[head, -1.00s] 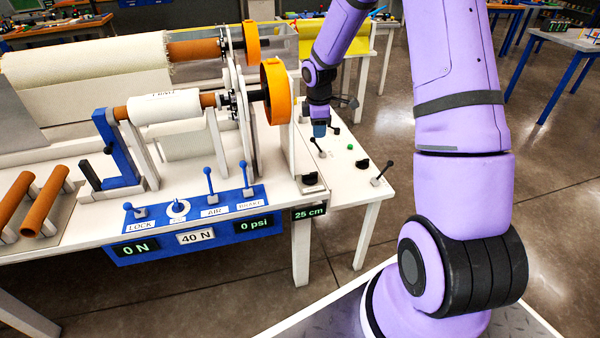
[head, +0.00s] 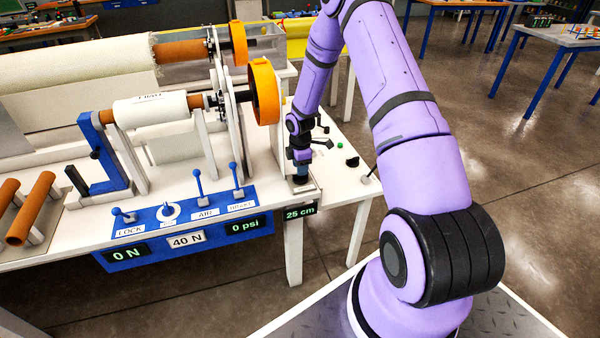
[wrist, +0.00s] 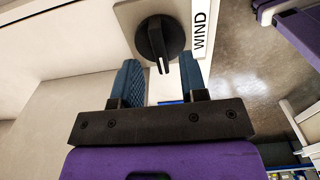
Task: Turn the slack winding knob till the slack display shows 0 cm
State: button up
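The slack winding knob (wrist: 160,38) is black with a raised grip bar, on a light plate by the label WIND (wrist: 200,30) in the wrist view. My gripper (wrist: 166,80) is open, its two blue fingers apart, with the knob just beyond the fingertips and nothing between them. The slack display (head: 300,213) on the table's front edge reads 25 cm.
An orange wheel (head: 264,90) stands behind. A black lever (head: 370,174) and a black knob (head: 352,161) are to the right.

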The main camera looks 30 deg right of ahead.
jog(key=shift+f, duration=1.45)
grip_shut()
